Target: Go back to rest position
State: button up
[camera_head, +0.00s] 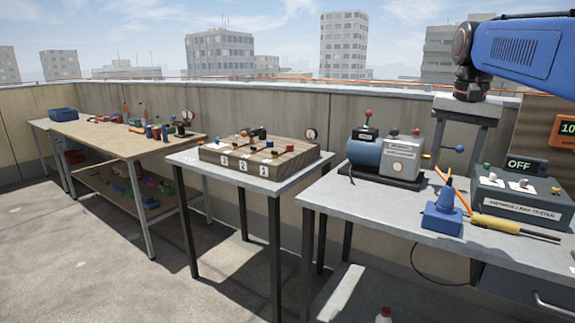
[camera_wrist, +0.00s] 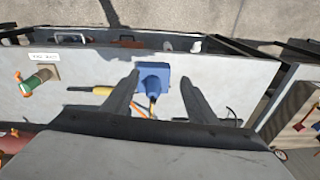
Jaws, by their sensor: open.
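My gripper (camera_head: 458,160) hangs from the blue arm at the upper right of the head view, fingers pointing down over the right-hand table (camera_head: 350,205). In the wrist view its two dark fingers (camera_wrist: 159,78) stand wide apart with nothing held between them. A blue holder with a cone-shaped top (camera_head: 443,215) stands on that table. In the wrist view the holder (camera_wrist: 154,76) shows between the fingers, on the tabletop beneath them. A yellow-handled probe (camera_head: 497,226) lies beside the holder.
A grey tester box (camera_head: 520,198) with an OFF display stands at the right. A blue and grey pump unit (camera_head: 385,157) stands at the table's back. A middle table carries a wooden numbered tray (camera_head: 255,165). A long workbench (camera_head: 95,140) is at left. The floor in front is open.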

jog(key=s+a+f+n+t, duration=0.1)
jog(key=s+a+f+n, duration=0.3)
jog(key=s+f, duration=0.7)
jog(key=s+a+f+n+t, duration=0.2)
jog(key=s+a+f, duration=0.4)
jog(key=s+f, duration=0.6)
notch_tip(320, 180, down, 4)
jog(key=shift+r+n+t, duration=0.2)
jog(key=shift+n+t, duration=0.1)
jog(key=shift+n, duration=0.6)
jog(key=shift+s, duration=0.1)
dwell(0.4)
